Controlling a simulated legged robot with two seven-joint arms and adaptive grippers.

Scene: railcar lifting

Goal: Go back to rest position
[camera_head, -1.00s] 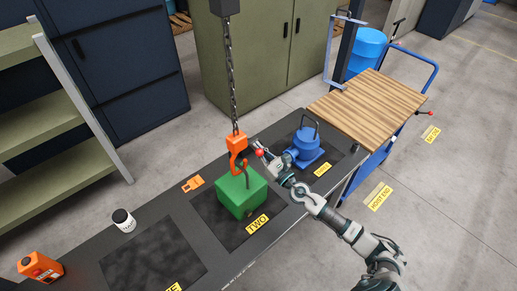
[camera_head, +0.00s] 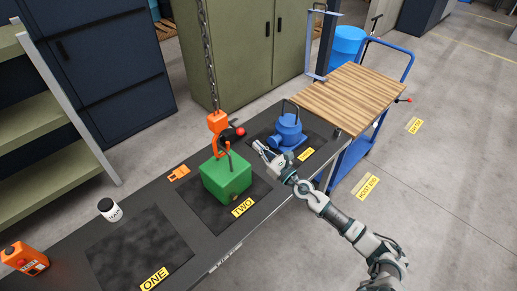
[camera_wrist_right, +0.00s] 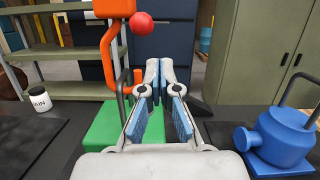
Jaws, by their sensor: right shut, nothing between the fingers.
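My right gripper (camera_head: 259,146) is shut and empty above the bench, between the green block and the blue pump-like unit. In the wrist view the fingertips (camera_wrist_right: 160,70) meet with nothing between them. The orange hook (camera_head: 216,132) hangs on a chain at the handle of the green block (camera_head: 226,178). A red ball (camera_head: 240,131) is beside the hook, apart from my fingers. The hook also shows in the wrist view (camera_wrist_right: 107,55), left of the fingers. I cannot tell whether the hook bears on the handle. My left gripper is not in view.
The blue unit (camera_head: 289,131) stands right of my gripper on the dark bench (camera_head: 215,240). A wood-topped cart (camera_head: 352,95) stands beyond. A white jar (camera_head: 110,210) and an orange box (camera_head: 25,258) are at left. The floor at right is clear.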

